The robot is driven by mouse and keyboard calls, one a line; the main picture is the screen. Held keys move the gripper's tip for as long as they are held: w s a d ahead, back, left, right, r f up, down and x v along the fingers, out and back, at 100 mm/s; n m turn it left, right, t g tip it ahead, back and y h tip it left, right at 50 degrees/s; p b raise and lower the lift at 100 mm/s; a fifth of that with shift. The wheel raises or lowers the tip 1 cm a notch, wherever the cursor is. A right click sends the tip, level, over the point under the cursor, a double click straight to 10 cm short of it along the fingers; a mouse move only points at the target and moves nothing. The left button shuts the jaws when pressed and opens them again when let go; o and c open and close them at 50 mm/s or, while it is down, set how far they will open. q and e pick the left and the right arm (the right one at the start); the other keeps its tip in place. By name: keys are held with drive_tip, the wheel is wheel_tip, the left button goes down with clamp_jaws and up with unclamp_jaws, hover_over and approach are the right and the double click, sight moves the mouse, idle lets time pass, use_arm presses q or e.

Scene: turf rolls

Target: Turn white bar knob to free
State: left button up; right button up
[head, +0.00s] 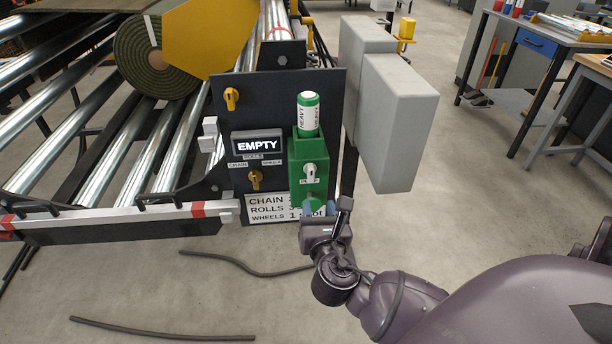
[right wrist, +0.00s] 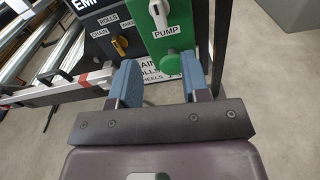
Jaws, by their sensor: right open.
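The white bar knob (head: 310,170) sits on the front of a green box (head: 300,150), above a label reading PUMP in the right wrist view. The knob also shows at the top of the right wrist view (right wrist: 159,12), its bar roughly upright. My right gripper (head: 319,209) is just below the knob and in front of the panel's lower edge. In the right wrist view its two blue-padded fingers (right wrist: 159,65) are apart with nothing between them, and the knob is beyond their tips. My left gripper is not in view.
The dark panel (head: 222,108) carries yellow knobs (head: 232,98), an EMPTY display (head: 257,144) and a white text plate. A green-and-white cylinder (head: 308,114) stands in the green box's top. A grey cabinet (head: 400,120) is at right, rollers and a turf roll (head: 150,55) at left.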

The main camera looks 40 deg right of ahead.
sight(312, 174)
drive_tip(key=shift+n, duration=0.5)
drive_tip(key=x, duration=0.3)
drive_tip(key=b+x, duration=0.1)
drive_tip(key=x, duration=0.2)
drive_tip(key=r+b+x, duration=0.1)
drive_tip(key=x, duration=0.3)
drive_tip(key=shift+r, duration=0.1)
drive_tip(key=shift+w+d, duration=0.3)
drive_tip(key=shift+w, duration=0.25)
drive_tip(key=shift+r, duration=0.1)
drive_tip(key=shift+c, duration=0.3)
clamp_jaws()
